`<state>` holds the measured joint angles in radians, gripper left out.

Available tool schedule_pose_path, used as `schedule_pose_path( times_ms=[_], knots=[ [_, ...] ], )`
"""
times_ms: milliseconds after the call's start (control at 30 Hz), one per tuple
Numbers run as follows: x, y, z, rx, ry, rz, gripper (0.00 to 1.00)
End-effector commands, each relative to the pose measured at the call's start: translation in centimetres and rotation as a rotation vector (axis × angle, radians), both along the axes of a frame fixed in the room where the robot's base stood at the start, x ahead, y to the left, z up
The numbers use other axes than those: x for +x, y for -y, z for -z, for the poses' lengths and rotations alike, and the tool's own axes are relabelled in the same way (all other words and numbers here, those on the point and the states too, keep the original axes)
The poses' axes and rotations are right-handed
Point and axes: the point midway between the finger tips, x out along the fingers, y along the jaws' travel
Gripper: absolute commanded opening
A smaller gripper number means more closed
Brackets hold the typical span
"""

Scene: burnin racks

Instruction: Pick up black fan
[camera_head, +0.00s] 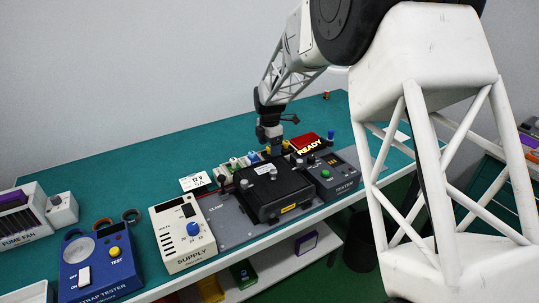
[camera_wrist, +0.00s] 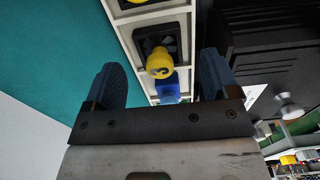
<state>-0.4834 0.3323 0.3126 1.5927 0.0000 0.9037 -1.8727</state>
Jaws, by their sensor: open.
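In the wrist view a black square part with a round yellow knob, which looks like the black fan (camera_wrist: 147,36), sits in a compartment of a white rack (camera_wrist: 144,14). My gripper (camera_wrist: 163,62) is open, with its two blue fingers apart on either side of the rack. The yellow knob shows between the fingertips, and nothing is held. In the head view my gripper (camera_head: 270,150) points down over the row of small parts behind a black box. The fan cannot be made out there.
The black box (camera_head: 272,190) stands close in front of my gripper. A tester (camera_head: 332,174) and a red READY sign (camera_head: 308,144) are to the right. A supply unit (camera_head: 183,232) is to the left. A blue part (camera_wrist: 168,90) is near the fan. The green bench (camera_head: 130,165) behind is mostly clear.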

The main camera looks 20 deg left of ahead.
Motion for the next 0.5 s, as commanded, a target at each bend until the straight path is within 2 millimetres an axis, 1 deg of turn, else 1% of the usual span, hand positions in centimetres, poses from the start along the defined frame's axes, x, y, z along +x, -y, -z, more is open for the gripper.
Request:
schedule_pose_path(
  times_ms=[33, 100, 200, 500],
  knots=[
    [0.0, 0.0, 0.7, -0.001, -0.002, 0.0, 0.81],
    [0.0, 0.0, 1.4, -0.001, -0.002, 0.0, 0.81],
    [0.0, 0.0, 2.1, 0.0, 0.0, 0.0, 0.81],
    [0.0, 0.0, 2.3, 0.0, 0.0, 0.0, 0.81]
  ],
)
